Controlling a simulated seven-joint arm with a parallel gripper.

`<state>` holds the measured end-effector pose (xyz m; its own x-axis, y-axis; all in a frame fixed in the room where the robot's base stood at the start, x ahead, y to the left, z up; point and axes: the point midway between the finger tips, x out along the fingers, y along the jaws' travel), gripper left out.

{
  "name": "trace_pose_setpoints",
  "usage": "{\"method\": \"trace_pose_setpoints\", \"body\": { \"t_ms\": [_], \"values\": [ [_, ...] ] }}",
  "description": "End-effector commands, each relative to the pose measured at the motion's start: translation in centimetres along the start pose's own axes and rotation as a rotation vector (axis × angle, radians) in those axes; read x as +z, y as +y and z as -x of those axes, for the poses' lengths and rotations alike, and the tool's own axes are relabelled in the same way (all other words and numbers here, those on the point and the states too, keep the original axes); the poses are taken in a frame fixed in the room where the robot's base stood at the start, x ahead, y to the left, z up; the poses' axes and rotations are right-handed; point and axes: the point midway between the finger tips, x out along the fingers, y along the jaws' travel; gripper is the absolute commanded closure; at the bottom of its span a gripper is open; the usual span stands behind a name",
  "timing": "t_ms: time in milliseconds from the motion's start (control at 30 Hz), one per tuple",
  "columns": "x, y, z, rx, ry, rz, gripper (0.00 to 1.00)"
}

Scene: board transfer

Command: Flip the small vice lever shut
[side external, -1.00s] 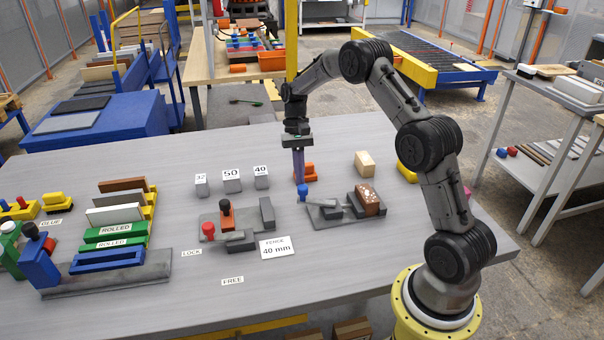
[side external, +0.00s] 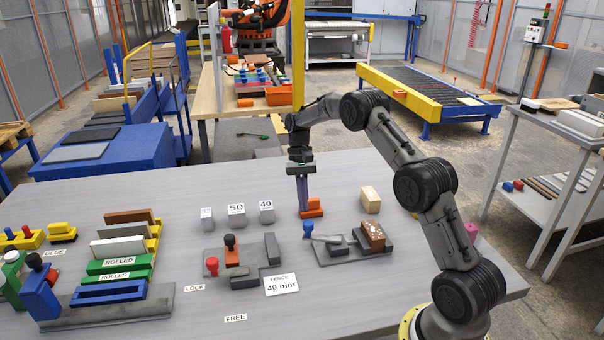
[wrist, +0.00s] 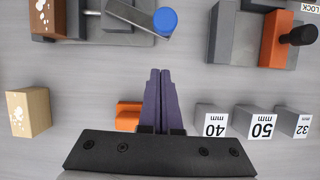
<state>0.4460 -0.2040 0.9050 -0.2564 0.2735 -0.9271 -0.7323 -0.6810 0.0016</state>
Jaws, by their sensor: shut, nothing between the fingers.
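The small vice stands on a dark grey base plate (side external: 337,254), with a speckled brown block (side external: 371,236) at its right end. Its grey lever (side external: 326,238) ends in a blue knob (side external: 308,228) at the plate's left end. In the wrist view the blue knob (wrist: 165,20) shows at the top, ahead of my fingertips, with the lever (wrist: 138,18) beside it. My gripper (side external: 303,209) is shut and empty, pointing down, behind the knob in the side view. In the wrist view my fingers (wrist: 160,72) are together, with a visible gap to the knob.
An orange block (side external: 312,208) stands right beside my fingers. A pale wooden block (side external: 370,199) is to the right. Number blocks (side external: 236,216) stand to the left. Another fixture with a red knob (side external: 212,265) and an orange block (side external: 231,254) is at front left.

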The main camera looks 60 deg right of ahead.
Motion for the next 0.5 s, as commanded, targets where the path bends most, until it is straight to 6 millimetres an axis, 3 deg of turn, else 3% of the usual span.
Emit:
{"method": "trace_pose_setpoints", "body": {
  "t_ms": [33,200,500],
  "values": [
    [0.0,-0.1,1.7,-0.003,0.009,0.002,1.0],
    [0.1,0.0,5.3,-0.003,0.008,0.001,1.0],
    [0.2,0.2,9.2,-0.002,0.005,0.0,1.0]
  ]
}}
